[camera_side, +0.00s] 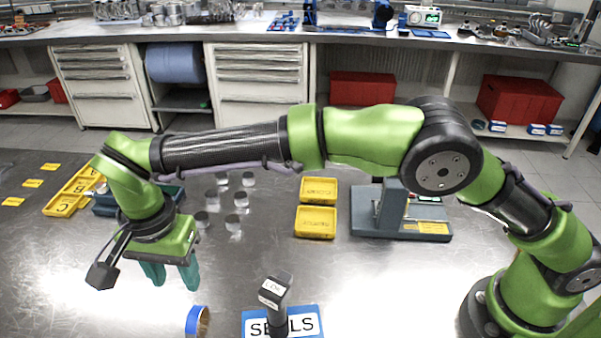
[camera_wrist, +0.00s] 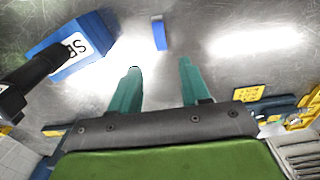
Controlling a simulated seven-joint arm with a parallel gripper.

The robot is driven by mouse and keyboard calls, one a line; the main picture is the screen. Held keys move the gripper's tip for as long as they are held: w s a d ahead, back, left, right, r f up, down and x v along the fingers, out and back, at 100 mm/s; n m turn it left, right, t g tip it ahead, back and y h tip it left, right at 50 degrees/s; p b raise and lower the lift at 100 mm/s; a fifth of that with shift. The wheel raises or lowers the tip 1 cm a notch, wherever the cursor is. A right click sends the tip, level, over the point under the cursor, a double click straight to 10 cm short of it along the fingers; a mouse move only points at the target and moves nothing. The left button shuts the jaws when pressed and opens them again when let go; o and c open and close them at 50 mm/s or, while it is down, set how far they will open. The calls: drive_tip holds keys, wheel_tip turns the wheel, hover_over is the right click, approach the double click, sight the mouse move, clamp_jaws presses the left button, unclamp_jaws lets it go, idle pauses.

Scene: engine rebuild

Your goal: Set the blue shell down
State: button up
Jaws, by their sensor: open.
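The blue shell (camera_side: 196,321) is a small curved piece, blue outside and copper-coloured inside, at the bottom edge of the side view. It appears to stand on edge on the metal bench, and its lower part is cut off by the frame. In the wrist view the shell (camera_wrist: 159,34) is a short blue bar beyond the fingertips. My gripper (camera_side: 172,277) has green fingers pointing down, above and slightly left of the shell in the side view. In the wrist view my gripper (camera_wrist: 160,67) is open and empty, with bare bench between the fingertips and the shell.
A blue block labelled SHELLS (camera_side: 308,323) lies right of the shell, partly hidden by a dark upright post (camera_side: 274,295). Yellow trays (camera_side: 316,222), a grey stand (camera_side: 400,222) and several small metal cylinders (camera_side: 233,223) sit farther back. Bench left of the shell is clear.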

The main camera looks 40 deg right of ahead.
drive_tip(key=w+d+r+n+t+y, duration=0.1)
drive_tip(key=d+r, duration=0.6)
drive_tip(key=d, duration=0.4)
drive_tip(key=d+r+n+t+y, duration=0.1)
drive_tip(key=d+r+y, duration=0.1)
drive_tip(key=d+r, duration=0.7)
drive_tip(key=s+d+f+n+t, duration=0.1)
drive_tip(key=s+d+f+t, duration=0.1)
drive_tip(key=s+d, duration=0.5)
drive_tip(key=s+d+f+n+t+h, duration=0.1)
drive_tip(key=s+d+f+n+t, duration=0.1)
drive_tip(key=s+d, duration=0.5)
drive_tip(key=shift+d+f+t, duration=0.45)
drive_tip(key=shift+d+t, duration=0.15)
drive_tip(key=shift+d, duration=1.95)
drive_tip(key=shift+s, duration=0.1)
